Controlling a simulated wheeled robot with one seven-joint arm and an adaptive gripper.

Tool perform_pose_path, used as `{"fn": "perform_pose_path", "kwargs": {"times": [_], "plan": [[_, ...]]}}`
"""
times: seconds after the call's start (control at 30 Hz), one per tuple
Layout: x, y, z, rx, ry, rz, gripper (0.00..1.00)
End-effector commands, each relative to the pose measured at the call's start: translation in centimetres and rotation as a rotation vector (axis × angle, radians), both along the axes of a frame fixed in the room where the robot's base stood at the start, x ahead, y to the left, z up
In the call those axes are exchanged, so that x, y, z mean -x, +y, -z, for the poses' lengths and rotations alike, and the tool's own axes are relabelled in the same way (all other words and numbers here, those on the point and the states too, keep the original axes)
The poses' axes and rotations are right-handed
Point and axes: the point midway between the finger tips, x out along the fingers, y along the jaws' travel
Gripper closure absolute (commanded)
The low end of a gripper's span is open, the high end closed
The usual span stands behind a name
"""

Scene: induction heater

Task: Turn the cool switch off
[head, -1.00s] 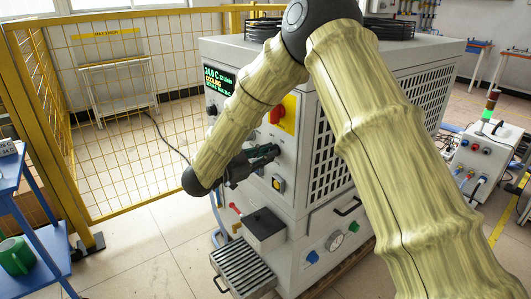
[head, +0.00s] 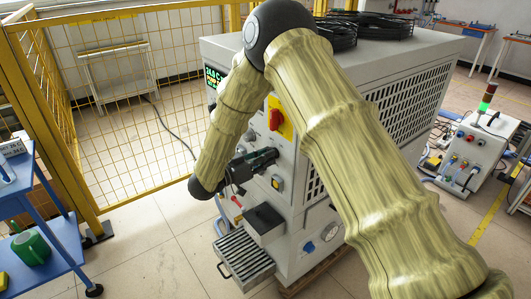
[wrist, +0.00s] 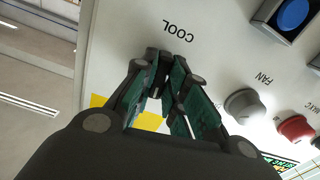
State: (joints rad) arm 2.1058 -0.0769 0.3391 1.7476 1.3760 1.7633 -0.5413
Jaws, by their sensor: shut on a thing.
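The grey heater cabinet (head: 385,105) stands in the middle of the head view, with its control panel on the left face. My gripper (head: 270,156) is against that panel, below the red rotary switch on its yellow plate (head: 279,118). In the wrist view my gripper (wrist: 170,80) has its fingertips close together right beside the upside-down COOL label (wrist: 180,30). It is shut on the cool switch, which the fingers hide. I cannot tell the switch's position.
In the wrist view, a blue button (wrist: 292,14), a grey knob (wrist: 245,106) and a red knob (wrist: 296,130) sit right of my fingers. A ribbed tray (head: 244,256) juts out below the panel. A yellow mesh fence (head: 120,110) and blue cart (head: 45,225) stand left.

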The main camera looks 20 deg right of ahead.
Motion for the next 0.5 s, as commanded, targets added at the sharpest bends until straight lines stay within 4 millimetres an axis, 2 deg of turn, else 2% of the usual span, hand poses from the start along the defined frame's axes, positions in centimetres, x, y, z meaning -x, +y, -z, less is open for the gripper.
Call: {"fn": "perform_pose_path", "kwargs": {"times": [0.5], "plan": [[-0.03,0.03,0.03,0.012,0.033,-0.001,1.0]]}}
